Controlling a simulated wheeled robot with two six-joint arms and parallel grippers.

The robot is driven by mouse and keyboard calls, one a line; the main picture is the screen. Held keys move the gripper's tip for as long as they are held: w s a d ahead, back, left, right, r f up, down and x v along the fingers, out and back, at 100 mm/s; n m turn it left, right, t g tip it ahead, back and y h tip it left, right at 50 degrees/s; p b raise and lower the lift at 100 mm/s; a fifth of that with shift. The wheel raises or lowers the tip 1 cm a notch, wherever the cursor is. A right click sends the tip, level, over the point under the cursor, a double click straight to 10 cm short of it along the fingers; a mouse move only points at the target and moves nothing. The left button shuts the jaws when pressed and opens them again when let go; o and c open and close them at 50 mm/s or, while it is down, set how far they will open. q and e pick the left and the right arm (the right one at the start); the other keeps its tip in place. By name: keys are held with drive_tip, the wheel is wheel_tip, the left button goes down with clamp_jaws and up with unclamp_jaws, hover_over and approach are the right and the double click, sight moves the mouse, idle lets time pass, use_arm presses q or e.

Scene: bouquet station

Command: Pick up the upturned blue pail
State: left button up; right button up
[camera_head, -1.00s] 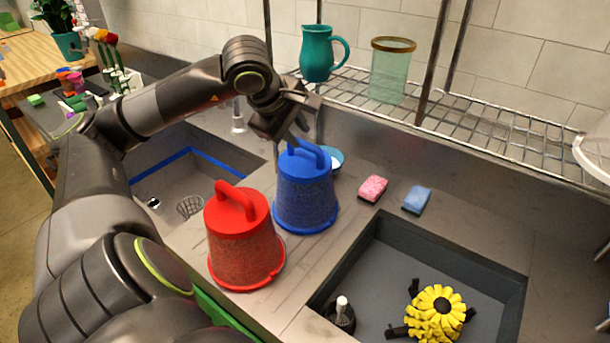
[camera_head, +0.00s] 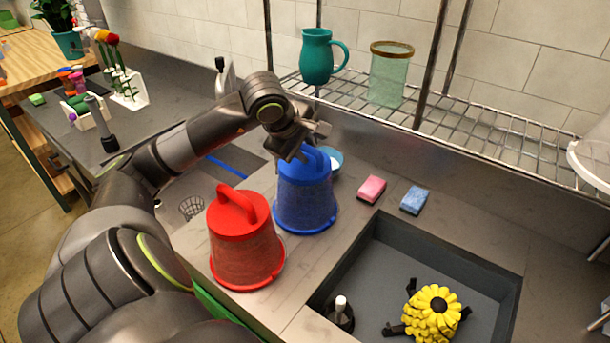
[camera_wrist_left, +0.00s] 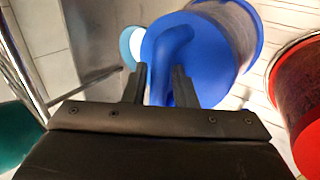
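The upturned blue pail (camera_head: 305,202) stands on the counter beside the upturned red pail (camera_head: 244,250), with its base and loop handle on top. My left gripper (camera_head: 303,148) is at the top of the blue pail, at its handle. In the left wrist view the two fingers (camera_wrist_left: 159,82) are apart, with the blue handle (camera_wrist_left: 168,50) running between and past them. I cannot tell whether a finger touches it. The blue pail (camera_wrist_left: 228,45) also shows there, cut off at the top. My right gripper is in neither view.
A light blue round dish (camera_head: 335,160) sits just behind the blue pail. Pink (camera_head: 371,189) and blue (camera_head: 415,200) sponges lie to the right. A wire shelf (camera_head: 480,128) holds a teal jug (camera_head: 317,57) and a glass vase (camera_head: 388,75).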

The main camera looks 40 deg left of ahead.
use_arm(q)
clamp_jaws()
drive_tip(key=shift+r, duration=0.1)
